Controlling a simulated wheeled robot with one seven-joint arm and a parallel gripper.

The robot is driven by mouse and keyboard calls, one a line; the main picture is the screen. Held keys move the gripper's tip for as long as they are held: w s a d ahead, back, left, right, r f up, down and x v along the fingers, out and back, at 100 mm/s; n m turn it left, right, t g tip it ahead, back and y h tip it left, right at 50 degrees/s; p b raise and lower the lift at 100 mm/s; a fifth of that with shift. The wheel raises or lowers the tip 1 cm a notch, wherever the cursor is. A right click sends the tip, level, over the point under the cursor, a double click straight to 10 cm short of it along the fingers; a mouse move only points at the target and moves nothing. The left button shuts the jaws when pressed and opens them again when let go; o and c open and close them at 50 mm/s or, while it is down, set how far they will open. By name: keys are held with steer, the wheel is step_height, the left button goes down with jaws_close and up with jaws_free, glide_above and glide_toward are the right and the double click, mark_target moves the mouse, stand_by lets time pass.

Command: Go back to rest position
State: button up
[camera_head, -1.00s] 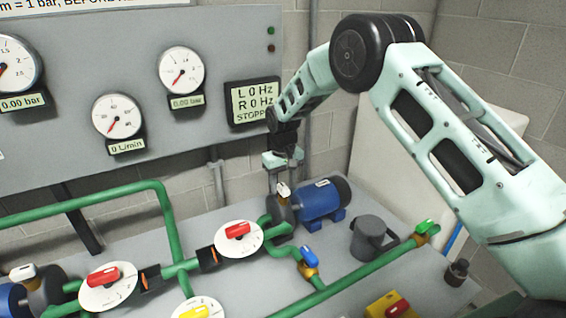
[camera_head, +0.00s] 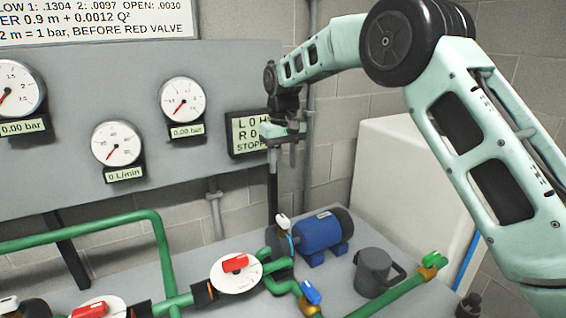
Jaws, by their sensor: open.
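My gripper (camera_head: 285,140) hangs in front of the pump display (camera_head: 243,136) on the grey gauge panel (camera_head: 220,75). It points down, its fingers look apart, and nothing shows between them. It is above the blue pump motor (camera_head: 321,232) and clear of it. A small white-handled valve (camera_head: 283,221) stands below it at the pump's front end. My arm reaches in from the right.
A grey jug (camera_head: 371,272) stands right of the motor. Red-handled (camera_head: 234,263), blue-handled (camera_head: 311,292) and green-handled (camera_head: 434,259) valves sit on green pipes (camera_head: 80,233). Gauges (camera_head: 181,99) line the panel. A large white box (camera_head: 395,175) stands behind my arm.

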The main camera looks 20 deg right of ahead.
steer(key=s+a+n, duration=0.1)
steer(key=s+a, duration=0.2)
steer(key=s, duration=0.5)
steer(key=s+a+r+n+y, duration=0.1)
steer(key=s+a, duration=0.3)
steer(key=s, duration=0.3)
steer(key=s+a+n, duration=0.1)
steer(key=s+a, duration=0.2)
steer(key=s, duration=0.5)
steer(key=s+d+f+n, duration=0.1)
steer(key=s+d+f, duration=0.1)
steer(key=s, duration=0.8)
steer(key=s+d+f+n, duration=0.1)
steer(key=s+f, duration=0.1)
steer(key=s, duration=0.8)
steer(key=shift+d+f, duration=0.2)
steer(key=shift+d, duration=0.2)
